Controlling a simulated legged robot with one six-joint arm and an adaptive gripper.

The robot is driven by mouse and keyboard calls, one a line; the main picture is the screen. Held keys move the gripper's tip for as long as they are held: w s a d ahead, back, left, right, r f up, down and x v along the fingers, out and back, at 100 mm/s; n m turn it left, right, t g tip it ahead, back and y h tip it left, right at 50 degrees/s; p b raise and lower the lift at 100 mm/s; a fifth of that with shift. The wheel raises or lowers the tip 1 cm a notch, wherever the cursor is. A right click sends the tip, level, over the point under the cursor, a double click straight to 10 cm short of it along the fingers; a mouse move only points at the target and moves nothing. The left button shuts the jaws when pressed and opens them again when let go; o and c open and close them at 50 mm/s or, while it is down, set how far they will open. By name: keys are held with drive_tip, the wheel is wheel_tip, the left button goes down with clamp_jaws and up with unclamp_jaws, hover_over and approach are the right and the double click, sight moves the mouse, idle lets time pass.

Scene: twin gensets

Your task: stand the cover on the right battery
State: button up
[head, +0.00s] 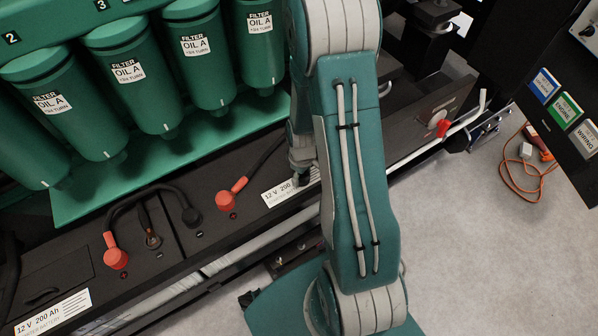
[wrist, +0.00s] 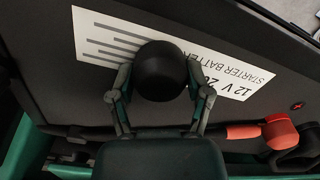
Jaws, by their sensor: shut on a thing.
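My gripper (wrist: 153,88) is shut on a round black cover (wrist: 161,70). The cover is over the white label of the right battery (wrist: 60,105), hiding part of the print. I cannot tell whether the cover touches the battery top. In the head view the right battery (head: 262,172) lies partly behind my arm, its label (head: 280,193) half hidden.
A red terminal cap (wrist: 282,132) with its cable sits near the label. The left battery (head: 75,268) has a red cap (head: 115,258) and an uncapped terminal (head: 153,241). Green oil filters (head: 130,75) stand behind. A pale rail (head: 240,253) runs along the front.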

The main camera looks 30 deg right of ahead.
drive_tip(key=o, duration=0.9)
drive_tip(key=shift+a, duration=0.4)
drive_tip(key=shift+o, duration=0.2)
drive_tip(key=shift+d, duration=0.2)
drive_tip(key=shift+d+r, duration=0.1)
drive_tip(key=shift+r, duration=0.25)
drive_tip(key=s+a+r+m+t, duration=0.1)
drive_tip(key=s+a+r+t, duration=0.15)
drive_tip(key=r, duration=1.05)
drive_tip(key=s+a+r+m+t, duration=0.1)
drive_tip(key=a+r, duration=0.3)
drive_tip(key=r, duration=0.9)
drive_tip(key=s+a+r+m+t, duration=0.2)
drive_tip(key=s+a+r, duration=0.2)
drive_tip(key=s+r, duration=0.4)
drive_tip(key=shift+s+a+r+m, duration=0.2)
drive_tip(key=shift+s+a+m, duration=0.2)
drive_tip(key=shift+s, duration=0.2)
